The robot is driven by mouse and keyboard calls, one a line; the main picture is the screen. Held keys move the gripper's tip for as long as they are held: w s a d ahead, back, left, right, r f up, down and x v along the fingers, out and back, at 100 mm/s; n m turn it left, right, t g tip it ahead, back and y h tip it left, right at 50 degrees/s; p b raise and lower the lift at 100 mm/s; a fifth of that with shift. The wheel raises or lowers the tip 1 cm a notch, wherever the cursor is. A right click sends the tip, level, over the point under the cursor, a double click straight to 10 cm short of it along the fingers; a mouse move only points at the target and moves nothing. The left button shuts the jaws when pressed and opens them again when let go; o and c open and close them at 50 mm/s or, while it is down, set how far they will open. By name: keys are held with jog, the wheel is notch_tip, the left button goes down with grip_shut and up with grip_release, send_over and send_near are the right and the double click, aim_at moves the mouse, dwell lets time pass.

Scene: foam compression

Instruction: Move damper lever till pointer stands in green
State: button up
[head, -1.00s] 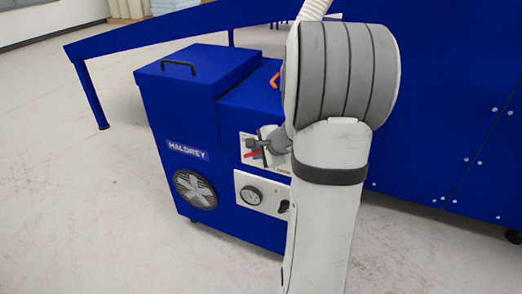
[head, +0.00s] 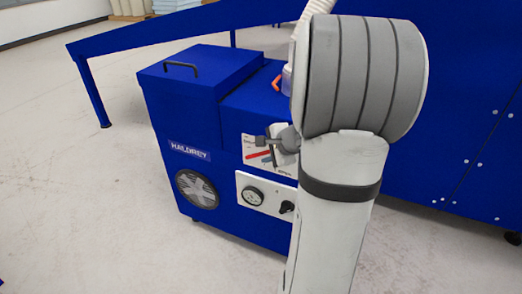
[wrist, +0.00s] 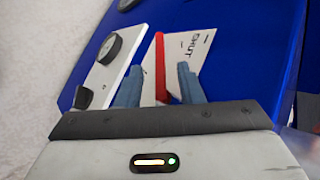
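The red damper lever (head: 258,155) lies across a white plate (head: 248,143) on the side of the blue machine. In the wrist view the lever (wrist: 160,65) stands between the two blue-grey fingers of my gripper (wrist: 158,86), with a gap on each side. My gripper is open. In the head view my gripper (head: 268,153) is at the plate, partly hidden by my arm. The plate carries the printed word SHUT. A round dial (head: 253,195) sits on a white panel below; it also shows in the wrist view (wrist: 108,47). Its pointer and any green band are too small to read.
A black knob (head: 287,207) is on the panel right of the dial. The blue machine (head: 190,125) has a fan grille (head: 197,189) and a top handle (head: 181,68). A large blue frame stands behind. The floor in front is clear.

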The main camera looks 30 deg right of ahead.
jog(key=shift+p+v, duration=0.35)
jog(key=shift+v, duration=1.2)
jog(key=s+a+r+n+g+y+p, duration=0.1)
jog(key=s+a+r+n+g+p, duration=0.15)
jog(key=a+r+n+p, duration=0.4)
jog(key=s+a+r+n+g+y+p, duration=0.1)
jog(key=s+a+r+n+p, duration=0.3)
jog(key=a+r+p, duration=0.5)
jog(key=s+a+r+n+g+h+p, duration=0.3)
jog(key=s+a+r+n+p, duration=0.2)
jog(key=s+r+n+p, duration=0.4)
notch_tip(320, 180, up, 5)
jog(key=shift+s+f+h+p, duration=0.1)
jog(key=shift+s+h+p, duration=0.2)
jog(key=shift+s+p, duration=0.7)
